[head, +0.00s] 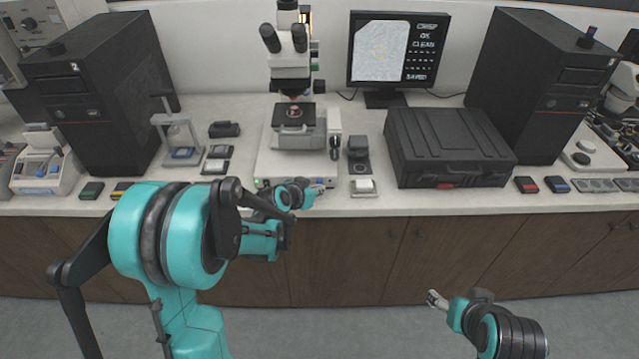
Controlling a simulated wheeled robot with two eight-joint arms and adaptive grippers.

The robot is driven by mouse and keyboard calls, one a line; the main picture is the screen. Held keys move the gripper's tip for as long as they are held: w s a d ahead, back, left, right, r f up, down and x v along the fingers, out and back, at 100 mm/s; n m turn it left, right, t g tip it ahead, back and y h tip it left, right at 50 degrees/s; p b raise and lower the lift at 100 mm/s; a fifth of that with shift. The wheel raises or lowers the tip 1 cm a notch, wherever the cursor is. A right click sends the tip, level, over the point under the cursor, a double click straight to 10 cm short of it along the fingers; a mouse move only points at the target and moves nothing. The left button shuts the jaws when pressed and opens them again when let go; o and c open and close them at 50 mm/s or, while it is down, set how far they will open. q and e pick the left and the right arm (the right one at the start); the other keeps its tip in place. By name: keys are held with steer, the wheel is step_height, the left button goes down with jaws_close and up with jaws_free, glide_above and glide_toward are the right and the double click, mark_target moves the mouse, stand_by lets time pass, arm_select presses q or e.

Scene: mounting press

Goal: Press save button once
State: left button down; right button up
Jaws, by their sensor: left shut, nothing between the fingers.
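My left arm reaches in from the left to the counter's front edge. Its gripper (317,189) is shut and empty, in front of the microscope's pale base. The microscope (291,75) stands at the back centre with a dark sample on its stage. The monitor (398,52) shows a grey picture and text that seems to read CRISP, OK, CLEAN and SAVED. I cannot pick out a labelled save button; my left arm and gripper cover part of the base's front. My right gripper (435,299) is low in front of the cabinets, away from the counter; its fingers are too small to judge.
A black case (448,148) sits right of the microscope. A small pale block (363,187) lies near the counter edge beside my left gripper. Dark cabinets (100,95) and (535,85) flank the counter. A small press (178,135) stands to the left.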

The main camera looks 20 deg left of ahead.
arm_select(q)
steer(key=shift+s+d, duration=0.1)
steer(key=shift+s, duration=0.2)
steer(key=s, duration=0.2)
steer(key=s+d, duration=0.1)
steer(key=s, duration=0.1)
steer(key=shift+s+d, duration=0.2)
steer(key=shift+s, duration=0.2)
stand_by(0.7)
steer(key=s+r+n+g+y, duration=0.1)
steer(key=s+r, duration=0.2)
steer(key=s, duration=0.8)
steer(key=s+r+n+g+y, duration=0.1)
steer(key=s+r+g, duration=0.1)
steer(key=s, duration=1)
steer(key=shift+s+a+r+n+y, duration=0.15)
steer(key=shift+s+r+n+y, duration=0.2)
steer(key=shift+r, duration=0.5)
